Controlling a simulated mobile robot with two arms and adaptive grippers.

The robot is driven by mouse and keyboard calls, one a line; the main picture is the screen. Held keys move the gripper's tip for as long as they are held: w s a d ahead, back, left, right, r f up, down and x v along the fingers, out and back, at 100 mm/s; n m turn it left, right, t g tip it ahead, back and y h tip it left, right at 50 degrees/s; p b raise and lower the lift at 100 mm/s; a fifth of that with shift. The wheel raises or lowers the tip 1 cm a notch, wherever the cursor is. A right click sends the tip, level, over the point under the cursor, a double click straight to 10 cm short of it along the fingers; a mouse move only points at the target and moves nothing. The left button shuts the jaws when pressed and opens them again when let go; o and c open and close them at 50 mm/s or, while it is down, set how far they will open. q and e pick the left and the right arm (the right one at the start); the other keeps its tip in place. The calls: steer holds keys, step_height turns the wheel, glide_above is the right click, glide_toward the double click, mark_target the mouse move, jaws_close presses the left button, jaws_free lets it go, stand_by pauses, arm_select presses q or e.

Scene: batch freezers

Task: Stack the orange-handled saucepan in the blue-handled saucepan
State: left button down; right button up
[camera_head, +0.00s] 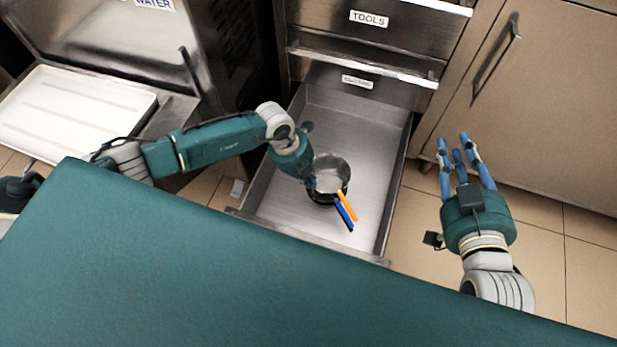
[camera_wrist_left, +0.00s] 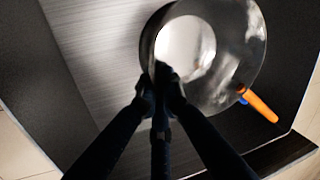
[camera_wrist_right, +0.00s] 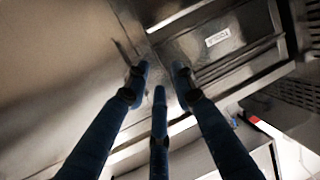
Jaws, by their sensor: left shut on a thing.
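The orange-handled saucepan (camera_head: 331,180) is a shiny steel pan in the open drawer. Its orange handle points to the lower right, right beside the handle of the blue-handled saucepan (camera_head: 343,214). The blue-handled pan's body is mostly hidden beneath the orange one, which appears to sit inside it or just over it; I cannot tell if it is fully seated. My left gripper (camera_head: 311,184) is shut on the orange-handled saucepan's rim (camera_wrist_left: 250,62), at its left side. My right gripper (camera_head: 455,143) is open and empty, to the right of the drawer.
The open drawer (camera_head: 285,205) has free floor around the pans. Closed drawers, one labelled TOOLS (camera_head: 368,19), stand behind it, with a cabinet door (camera_head: 545,90) at the right. A teal surface (camera_head: 200,270) fills the foreground. A white tray (camera_head: 75,115) lies at the left.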

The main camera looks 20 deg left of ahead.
arm_select(q)
steer(key=c, duration=1.9)
jaws_free()
steer(key=shift+f, duration=0.1)
steer(key=shift+c, duration=0.2)
arm_select(e)
steer(key=shift+a+r, duration=0.1)
steer(key=shift+r, duration=0.2)
arm_select(q)
steer(key=shift+s, duration=0.1)
steer(key=shift+a, duration=0.1)
